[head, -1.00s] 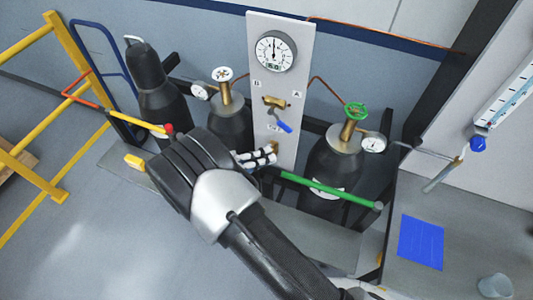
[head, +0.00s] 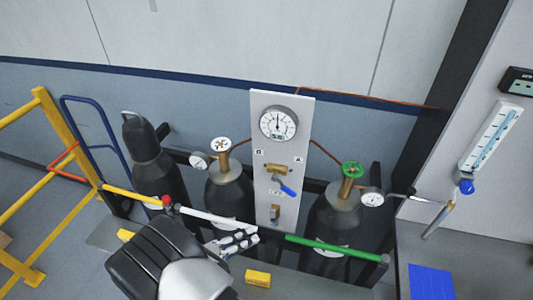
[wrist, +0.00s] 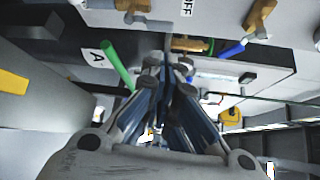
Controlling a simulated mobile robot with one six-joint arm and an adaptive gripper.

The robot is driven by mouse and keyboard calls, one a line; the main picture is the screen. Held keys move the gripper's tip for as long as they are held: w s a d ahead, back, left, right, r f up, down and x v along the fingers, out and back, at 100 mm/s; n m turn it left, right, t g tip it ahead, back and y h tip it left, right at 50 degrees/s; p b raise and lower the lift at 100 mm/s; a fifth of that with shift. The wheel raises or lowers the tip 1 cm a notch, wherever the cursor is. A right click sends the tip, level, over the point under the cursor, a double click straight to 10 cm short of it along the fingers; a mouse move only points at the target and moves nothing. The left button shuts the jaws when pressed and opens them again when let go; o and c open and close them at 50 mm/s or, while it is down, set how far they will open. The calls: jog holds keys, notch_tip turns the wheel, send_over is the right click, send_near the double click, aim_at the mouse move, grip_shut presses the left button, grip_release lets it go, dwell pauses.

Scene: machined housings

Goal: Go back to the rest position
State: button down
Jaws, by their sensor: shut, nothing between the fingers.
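My gripper (head: 240,240) is at the lower middle of the head view, with its fingers pointing right, in front of the gas cylinders and the gauge panel. Its fingers are together and hold nothing. In the wrist view the closed fingers (wrist: 168,75) point up the picture, with the green bar (wrist: 116,66) to their left. My arm hides the lower part of the left cylinders in the head view.
A white panel (head: 263,207) carries a round gauge (head: 278,124) and a blue-handled valve (head: 287,189). Dark cylinders (head: 330,222) stand on both sides. A green bar (head: 330,247) runs along the front right. A yellow railing (head: 65,135) is at left. A blue sheet (head: 432,283) lies at lower right.

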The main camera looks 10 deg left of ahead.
jog(key=s+d+r+m+g+y+b, duration=0.1)
jog(key=d+r+m+g+b, duration=0.1)
jog(key=d+r+m+g, duration=0.55)
jog(key=s+d+r+m+g+y+b, duration=0.1)
jog(key=d+r+m+g+b, duration=0.3)
jog(key=d+m, duration=0.75)
jog(key=s+d+r+m+t+y+b, duration=0.1)
jog(key=s+d+r+m+t+y, duration=0.1)
jog(key=s+d+m+y, duration=0.2)
jog(key=s+d+r+m+t+y+b, duration=0.2)
jog(key=s+m, duration=0.8)
jog(key=m, duration=1)
jog(key=d+r+y, duration=0.1)
jog(key=d+y, duration=0.1)
jog(key=y, duration=0.1)
jog(key=shift+s+r, duration=0.2)
